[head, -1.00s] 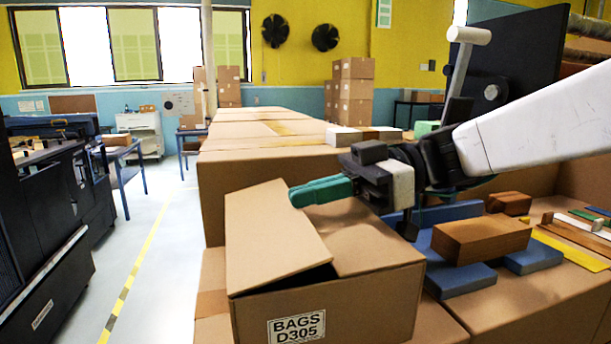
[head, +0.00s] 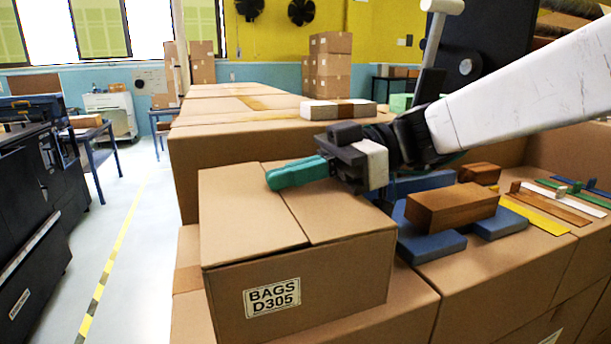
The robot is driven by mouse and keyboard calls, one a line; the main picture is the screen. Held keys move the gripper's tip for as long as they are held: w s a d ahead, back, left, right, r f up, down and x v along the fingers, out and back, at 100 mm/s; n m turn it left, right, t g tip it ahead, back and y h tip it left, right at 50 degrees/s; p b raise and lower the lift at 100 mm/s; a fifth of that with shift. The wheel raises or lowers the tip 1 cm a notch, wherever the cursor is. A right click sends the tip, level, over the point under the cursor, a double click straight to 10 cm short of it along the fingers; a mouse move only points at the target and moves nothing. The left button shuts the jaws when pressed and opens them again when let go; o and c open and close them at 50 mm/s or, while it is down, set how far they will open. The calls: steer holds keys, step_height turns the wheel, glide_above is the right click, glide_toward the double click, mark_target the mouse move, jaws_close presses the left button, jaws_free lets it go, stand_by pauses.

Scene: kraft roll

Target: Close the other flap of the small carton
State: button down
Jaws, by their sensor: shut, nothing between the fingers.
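The small carton (head: 335,275) is a brown box with a label reading "BAGS D305" on its front. Its left flap (head: 245,215) lies about flat over the top. Its right flap (head: 345,218) also lies flat, and the two edges meet at a seam near the middle. My gripper (head: 272,180), with green fingers, is shut and empty. Its fingertips are at the back of the left flap, close to the seam; I cannot tell whether they touch the cardboard. The gripper hides part of the carton's back right edge.
Right of the carton are blue blocks (head: 428,237) with a wooden block (head: 452,207) on top. Thin coloured strips (head: 545,215) lie further right. A row of large cartons (head: 240,150) stands behind. Open floor (head: 145,255) lies to the left.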

steer(key=shift+r, duration=0.5)
steer(key=r, duration=0.2)
steer(key=shift+s+d+r, duration=0.15)
steer(key=shift+s+r, duration=0.15)
steer(key=shift+r, duration=0.05)
steer(key=s+d+r, duration=0.1)
steer(key=s+d, duration=0.6)
steer(key=s, duration=0.6)
steer(key=w+a+r+t+h, duration=0.15)
steer(key=w+r+h, duration=0.25)
steer(key=w, duration=0.4)
steer(key=w+r+t+h, duration=0.2)
steer(key=w+r+h, duration=0.15)
steer(key=w, duration=0.45)
steer(key=shift+g+y, duration=0.25)
steer(key=shift+y, duration=0.1)
steer(key=x, duration=1)
steer(key=shift+a+r, duration=0.15)
steer(key=shift+a, duration=0.05)
step_height(320, 180, down, 2)
steer(key=shift+w+d+f, duration=0.15)
steer(key=shift+d+f, duration=0.05)
steer(key=shift+f, duration=0.65)
